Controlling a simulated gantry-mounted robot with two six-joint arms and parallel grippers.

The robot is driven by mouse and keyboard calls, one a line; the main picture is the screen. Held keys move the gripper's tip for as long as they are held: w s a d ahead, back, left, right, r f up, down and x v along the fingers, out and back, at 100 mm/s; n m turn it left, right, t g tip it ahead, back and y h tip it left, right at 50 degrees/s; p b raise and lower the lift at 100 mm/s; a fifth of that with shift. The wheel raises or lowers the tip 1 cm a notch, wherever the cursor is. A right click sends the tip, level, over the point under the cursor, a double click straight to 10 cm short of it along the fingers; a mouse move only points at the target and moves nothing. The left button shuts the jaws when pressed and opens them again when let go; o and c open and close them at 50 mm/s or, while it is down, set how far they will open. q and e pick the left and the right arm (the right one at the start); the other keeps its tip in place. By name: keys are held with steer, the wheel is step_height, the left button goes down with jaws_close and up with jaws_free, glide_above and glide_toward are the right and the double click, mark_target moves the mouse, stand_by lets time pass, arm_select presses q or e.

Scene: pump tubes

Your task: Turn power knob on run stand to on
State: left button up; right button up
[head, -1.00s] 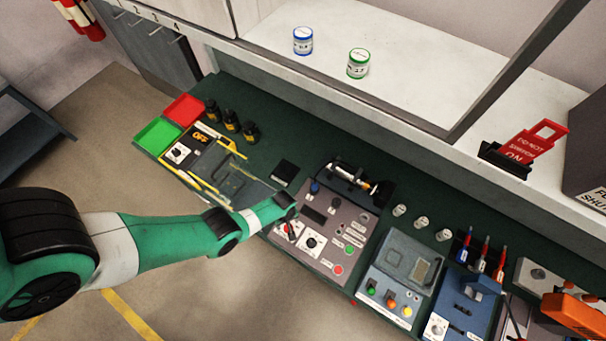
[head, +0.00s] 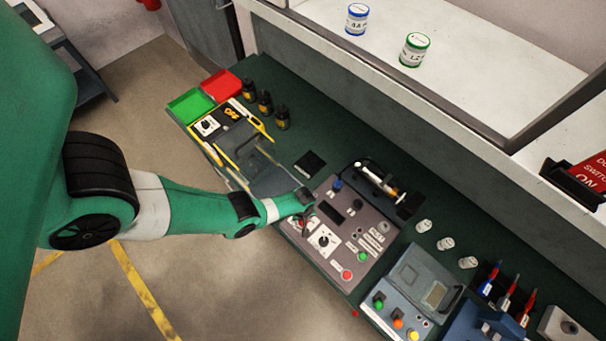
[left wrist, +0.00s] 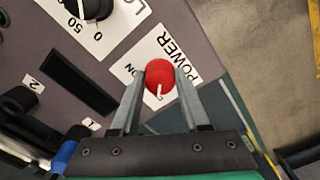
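The run stand (head: 321,262) is a grey-brown panel on the green bench in the head view. Its red power knob (left wrist: 160,76) sits beside the white POWER label (left wrist: 168,53) in the left wrist view. The knob's white pointer mark faces down in that picture, away from the ON text at upper left. My left gripper (head: 303,219) is over the stand's left side. In the left wrist view its fingers (left wrist: 161,82) are on both sides of the knob with no clear gap, so it looks shut on it. The lettering below the knob is partly hidden. My right gripper is out of view.
A black dial (head: 323,241) is close to the gripper on the same panel, with a red button (head: 346,275) further right. A syringe-like part (head: 379,181) lies at the back of the stand. Another button box (head: 405,285) stands to the right.

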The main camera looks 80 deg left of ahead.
arm_select(q)
jaws_close()
steer(key=shift+m, duration=0.3)
steer(key=m, duration=0.3)
steer(key=shift+m, duration=0.3)
steer(key=m, duration=0.4)
steer(key=shift+s+m, duration=0.1)
steer(key=shift+m, duration=0.2)
steer(key=m, duration=0.9)
steer(key=shift+a, duration=0.1)
